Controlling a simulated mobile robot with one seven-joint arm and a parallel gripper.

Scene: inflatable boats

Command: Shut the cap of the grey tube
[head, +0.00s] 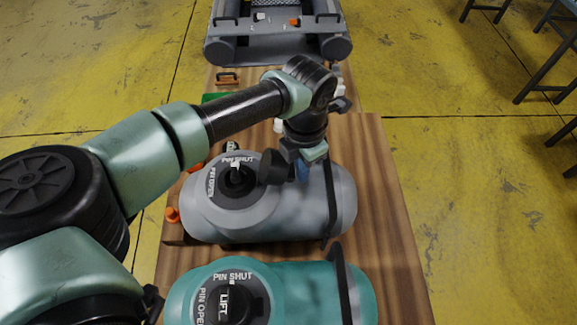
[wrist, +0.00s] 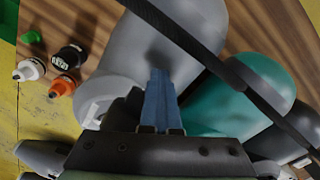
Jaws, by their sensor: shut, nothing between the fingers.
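The grey tube (head: 330,205) lies across the wooden table, and also shows in the wrist view (wrist: 185,45). Its round valve (head: 213,205) is marked PIN SHUT and PIN OPEN, with a pale pin by PIN SHUT and a dark centre. A dark cap (head: 274,168) appears to stand raised at the valve's right side; it also shows in the wrist view (wrist: 124,108), partly hidden. My gripper (head: 302,172) is just right of the cap, over the grey tube. Its blue fingers (wrist: 160,98) are together and empty. Whether they touch the cap or tube is unclear.
A teal tube (head: 305,290) lies nearer, its valve cap (head: 237,306) marked LIFT. Dark straps cross both tubes. Small white (wrist: 30,69), black and orange (wrist: 62,86) bottles stand beyond the grey tube. A grey boat (head: 280,45) is at the back. The table's right side is clear.

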